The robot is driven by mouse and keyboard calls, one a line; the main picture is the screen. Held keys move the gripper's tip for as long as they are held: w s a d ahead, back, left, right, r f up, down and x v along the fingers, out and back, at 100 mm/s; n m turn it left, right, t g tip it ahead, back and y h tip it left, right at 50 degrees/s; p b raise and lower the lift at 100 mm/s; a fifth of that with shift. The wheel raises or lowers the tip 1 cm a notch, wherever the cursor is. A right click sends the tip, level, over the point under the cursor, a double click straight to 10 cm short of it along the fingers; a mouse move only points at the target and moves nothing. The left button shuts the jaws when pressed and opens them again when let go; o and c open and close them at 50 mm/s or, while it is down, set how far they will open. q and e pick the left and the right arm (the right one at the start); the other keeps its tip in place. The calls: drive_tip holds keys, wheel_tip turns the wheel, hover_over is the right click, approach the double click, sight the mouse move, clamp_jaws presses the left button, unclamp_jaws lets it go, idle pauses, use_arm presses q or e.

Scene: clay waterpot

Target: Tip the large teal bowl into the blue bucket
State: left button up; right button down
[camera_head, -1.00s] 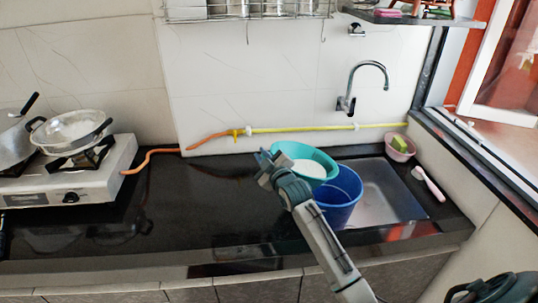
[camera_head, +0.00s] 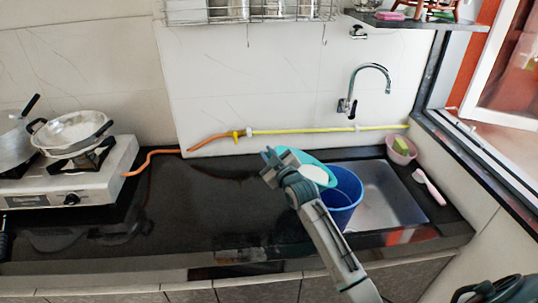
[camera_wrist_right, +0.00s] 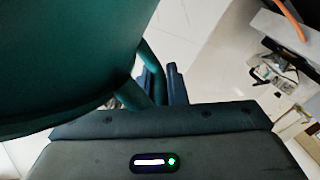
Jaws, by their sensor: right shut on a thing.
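The large teal bowl (camera_head: 325,160) is held by its left side above the left part of the blue bucket (camera_head: 344,193). It is tilted down to the right, with a whitish patch showing inside it. The bucket stands upright at the sink's left side, its opening partly hidden by the bowl. In the right wrist view the bowl (camera_wrist_right: 60,50) fills the upper left as a dark teal curve against the gripper fingers (camera_wrist_right: 160,85). My left gripper is not in view.
The steel sink (camera_head: 380,195) lies right of the bucket. A pink basin (camera_head: 401,152) and a pink-white brush (camera_head: 429,187) are on its right edge. The tap (camera_head: 368,72) hangs above. A stove (camera_head: 75,185) with pans stands left. The black counter (camera_head: 195,210) between is clear.

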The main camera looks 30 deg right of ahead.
drive_tip(key=shift+d+r+m, duration=0.25)
drive_tip(key=shift+r+m, duration=0.05)
drive_tip(key=shift+r, duration=0.1)
drive_tip(key=shift+p, duration=0.3)
drive_tip(key=shift+d, duration=0.1)
idle(0.7)
drive_tip(key=shift+d+r+m+p, duration=0.6)
drive_tip(key=shift+d+r+p, duration=0.2)
drive_tip(key=shift+d+p, duration=0.1)
drive_tip(key=shift+d+r, duration=0.1)
drive_tip(key=shift+d, duration=0.05)
idle(0.9)
drive_tip(key=shift+d+r+m+p, duration=0.3)
drive_tip(key=shift+d+m+p, duration=0.05)
drive_tip(key=shift+d, duration=0.15)
drive_tip(key=shift+d+r+m+p, duration=0.25)
drive_tip(key=shift+d+m+p, duration=0.1)
drive_tip(key=shift+d, duration=0.1)
